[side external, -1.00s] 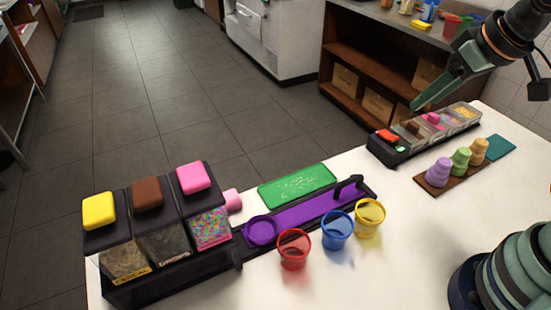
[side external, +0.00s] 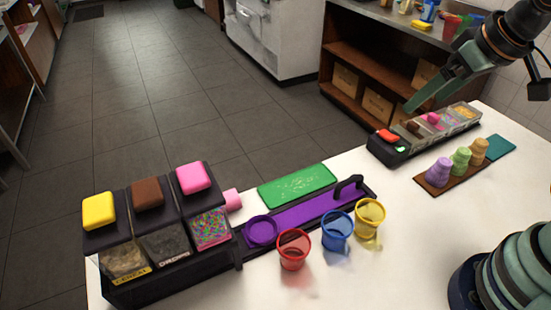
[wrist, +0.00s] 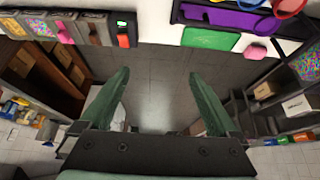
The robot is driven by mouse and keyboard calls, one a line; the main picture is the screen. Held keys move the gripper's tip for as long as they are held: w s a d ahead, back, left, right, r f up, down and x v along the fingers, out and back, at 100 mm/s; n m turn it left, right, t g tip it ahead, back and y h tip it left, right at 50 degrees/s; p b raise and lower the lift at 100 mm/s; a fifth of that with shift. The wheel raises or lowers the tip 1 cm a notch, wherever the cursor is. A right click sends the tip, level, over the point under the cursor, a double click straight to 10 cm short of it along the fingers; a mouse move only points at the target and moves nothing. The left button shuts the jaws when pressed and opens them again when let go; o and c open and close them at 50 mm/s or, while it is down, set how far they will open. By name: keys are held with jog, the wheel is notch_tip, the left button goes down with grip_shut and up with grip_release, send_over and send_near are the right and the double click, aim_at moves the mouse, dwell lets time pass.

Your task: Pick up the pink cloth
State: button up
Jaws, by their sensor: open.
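The pink cloth (side external: 232,199) is a small crumpled bundle at the far edge of the white table, partly hidden behind the dispenser box. In the wrist view the pink cloth (wrist: 256,52) lies to the right of my gripper, beside the green mat. My gripper (side external: 415,104) is high at the right in the side view, near the topping tray and well away from the cloth. In the wrist view my gripper (wrist: 158,74) has its two green fingers spread, with only floor showing between them.
A black dispenser (side external: 160,255) with coloured lids stands beside the cloth. A green mat (side external: 297,186), a purple tray (side external: 310,211) and red (side external: 293,250), blue (side external: 337,231) and yellow (side external: 369,218) cups are nearby. A topping tray (side external: 388,150) lies below my gripper. The front middle is clear.

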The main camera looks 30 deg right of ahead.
jog(key=n+g+y, duration=0.1)
jog(key=n+g, duration=0.3)
jog(key=n, duration=1.3)
send_over(225, 195)
jog(key=s+d, duration=0.1)
jog(key=s, duration=0.2)
notch_tip(225, 195, down, 12)
jog(key=f, duration=0.4)
jog(key=w+f, duration=0.1)
jog(key=f, duration=0.2)
jog(key=w+a+f, duration=0.1)
jog(key=f, duration=0.3)
jog(key=shift+f, duration=0.35)
jog(key=shift+a, duration=0.1)
jog(key=c, duration=1.4)
